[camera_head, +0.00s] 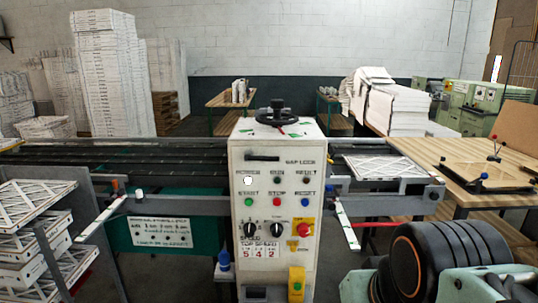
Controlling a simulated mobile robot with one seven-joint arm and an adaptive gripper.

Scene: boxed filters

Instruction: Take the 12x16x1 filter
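Flat white-framed filters with crossed lattice faces are in view. One filter (380,167) lies flat on the right side of the machine, just beyond the control panel. Several more sit on a rack at the left edge, with the upper filter (35,203) tilted and the lower filters (30,248) stacked beneath it, partly cut off by the frame. No size marking is readable on any of them, so I cannot tell which is 12x16x1.
A white control cabinet (276,200) with buttons and a handwheel stands in the centre. A black conveyor bed (110,158) runs left of it. A wooden table (440,160) is at right. Tall white stacks (108,75) stand at back left, and white piles (395,105) at back right.

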